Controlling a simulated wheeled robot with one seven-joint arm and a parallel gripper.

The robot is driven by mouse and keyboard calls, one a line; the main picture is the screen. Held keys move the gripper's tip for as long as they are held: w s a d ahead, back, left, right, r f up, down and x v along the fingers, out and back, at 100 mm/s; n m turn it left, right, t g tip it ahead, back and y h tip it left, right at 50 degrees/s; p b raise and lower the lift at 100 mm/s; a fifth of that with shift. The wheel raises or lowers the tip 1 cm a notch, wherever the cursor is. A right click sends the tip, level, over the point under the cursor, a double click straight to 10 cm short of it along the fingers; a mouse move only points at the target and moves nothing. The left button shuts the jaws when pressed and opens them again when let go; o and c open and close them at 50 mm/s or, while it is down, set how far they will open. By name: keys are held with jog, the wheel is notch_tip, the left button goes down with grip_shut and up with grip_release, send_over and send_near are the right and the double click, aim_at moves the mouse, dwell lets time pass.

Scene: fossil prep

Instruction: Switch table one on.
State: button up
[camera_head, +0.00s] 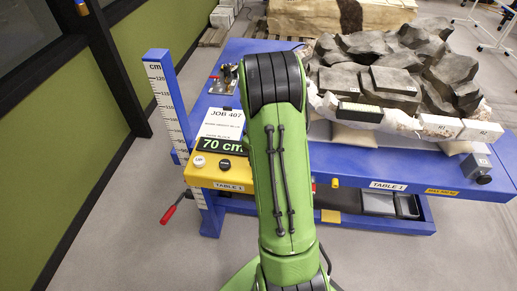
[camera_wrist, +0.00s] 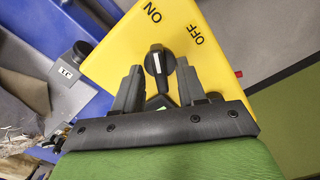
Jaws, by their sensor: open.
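A yellow switch panel (camera_wrist: 110,65) marked ON and OFF fills the upper middle of the wrist view. Its black rotary knob (camera_wrist: 160,62) has a white line pointing up toward the gap between the words, nearer ON. My gripper (camera_wrist: 158,70) is open, with one dark finger on each side of the knob. I cannot tell whether the fingers touch it. In the head view, table one (camera_head: 345,182) is a blue table with a "TABLE 1" label on its front edge. My green arm hides the gripper and knob there.
A yellow panel (camera_head: 232,184) with an UP button and a black button is at the table's left corner, below a "70 cm" display (camera_head: 222,145). A red-handled crank (camera_head: 170,213) sticks out left. Rocks (camera_head: 385,65) cover the tabletop. A grey box (camera_head: 476,168) sits at right.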

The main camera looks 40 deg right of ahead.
notch_tip(320, 180, up, 16)
jog(key=p, duration=0.2)
jog(key=shift+f, duration=0.25)
